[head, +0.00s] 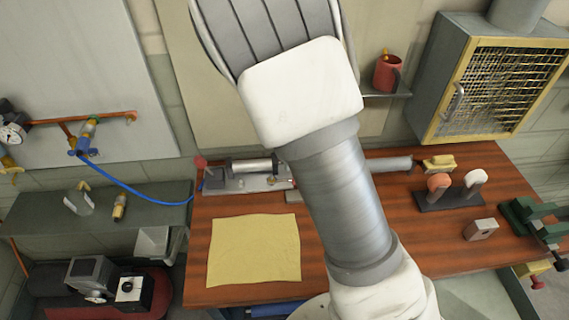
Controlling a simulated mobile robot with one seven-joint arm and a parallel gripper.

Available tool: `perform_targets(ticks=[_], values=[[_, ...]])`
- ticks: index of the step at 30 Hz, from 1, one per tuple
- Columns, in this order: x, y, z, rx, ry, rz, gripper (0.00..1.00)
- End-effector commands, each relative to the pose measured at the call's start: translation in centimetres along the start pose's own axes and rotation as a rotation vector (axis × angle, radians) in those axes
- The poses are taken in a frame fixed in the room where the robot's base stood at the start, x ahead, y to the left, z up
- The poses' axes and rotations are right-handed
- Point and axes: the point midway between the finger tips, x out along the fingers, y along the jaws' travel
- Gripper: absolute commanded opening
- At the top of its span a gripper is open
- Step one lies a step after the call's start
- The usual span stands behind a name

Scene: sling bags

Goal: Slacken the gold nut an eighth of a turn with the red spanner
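My arm crosses the middle of the head view and its upper end runs out of the top of the picture; my gripper is not seen. I cannot make out a red spanner; my arm hides part of the bench. I cannot pick out the gold nut for certain. Another small brass piece (119,207) stands on the grey shelf at the left.
The wooden bench (225,298) carries a yellow cloth (254,250), a metal fixture (250,182) at its back edge, a dark stand (452,198) with rounded handles and a green vice (530,218). A blue hose (130,187) runs from pipe to bench. A caged heater (495,90) hangs upper right.

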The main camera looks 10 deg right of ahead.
Motion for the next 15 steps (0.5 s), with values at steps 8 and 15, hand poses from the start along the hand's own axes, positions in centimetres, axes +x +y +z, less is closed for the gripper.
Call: perform_targets(ticks=[8, 15], values=[[0.0, -0.63, -0.07, -0.057, -0.003, 0.004, 0.0], [-0.03, -0.6, -0.09, -0.055, -0.002, 0.004, 0.0]])
